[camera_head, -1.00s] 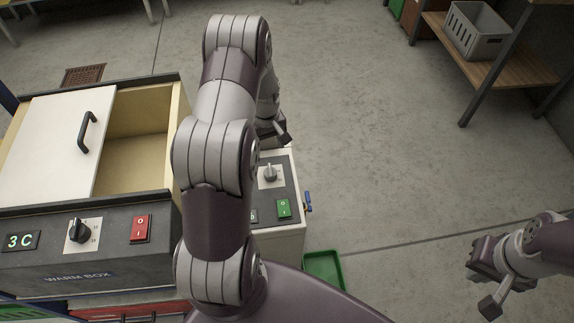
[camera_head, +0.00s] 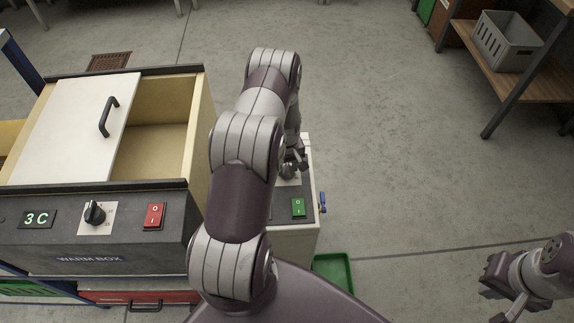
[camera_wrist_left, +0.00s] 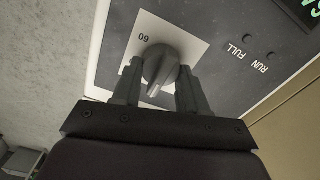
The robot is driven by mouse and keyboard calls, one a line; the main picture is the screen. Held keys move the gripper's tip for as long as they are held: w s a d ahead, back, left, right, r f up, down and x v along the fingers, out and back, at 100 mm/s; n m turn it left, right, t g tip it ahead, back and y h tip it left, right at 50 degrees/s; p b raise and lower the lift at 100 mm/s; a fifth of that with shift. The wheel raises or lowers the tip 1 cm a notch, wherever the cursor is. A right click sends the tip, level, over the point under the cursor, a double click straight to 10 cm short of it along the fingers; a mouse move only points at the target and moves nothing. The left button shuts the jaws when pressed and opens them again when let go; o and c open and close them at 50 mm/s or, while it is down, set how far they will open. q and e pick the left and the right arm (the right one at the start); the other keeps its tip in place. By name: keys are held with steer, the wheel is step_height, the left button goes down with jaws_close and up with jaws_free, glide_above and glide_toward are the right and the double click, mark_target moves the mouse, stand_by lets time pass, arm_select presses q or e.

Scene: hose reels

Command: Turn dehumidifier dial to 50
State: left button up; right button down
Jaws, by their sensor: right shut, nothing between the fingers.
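The dehumidifier (camera_head: 285,238) is a pale box with a dark top panel, right of the warm box. Its grey dial (camera_wrist_left: 158,66) sits on a white plate in the left wrist view, with "60" printed beside it; other marks are hidden. My left gripper (camera_wrist_left: 158,82) is open, with one finger on each side of the dial's knob; I cannot tell whether they touch it. In the head view, my left gripper (camera_head: 294,166) is over the dial area and largely hides it. My right gripper (camera_head: 498,312) is shut and empty, at the lower right over the floor.
The warm box (camera_head: 85,250) on the left has its own black dial (camera_head: 95,212), a red switch (camera_head: 153,215) and a "3C" display. A green switch (camera_head: 298,207) and blue valve (camera_head: 323,200) are near the dehumidifier's front. A green tray (camera_head: 333,270) lies on the floor.

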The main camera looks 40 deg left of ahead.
arm_select(q)
steer(key=c, duration=0.4)
steer(key=m, duration=0.5)
steer(key=shift+w+d+m, duration=0.1)
steer(key=shift+m, duration=0.3)
steer(key=m, duration=0.5)
steer(key=shift+d+m+b, duration=0.1)
steer(key=shift+m+b, duration=0.2)
steer(key=shift+m, duration=0.1)
steer(key=o, duration=1.1)
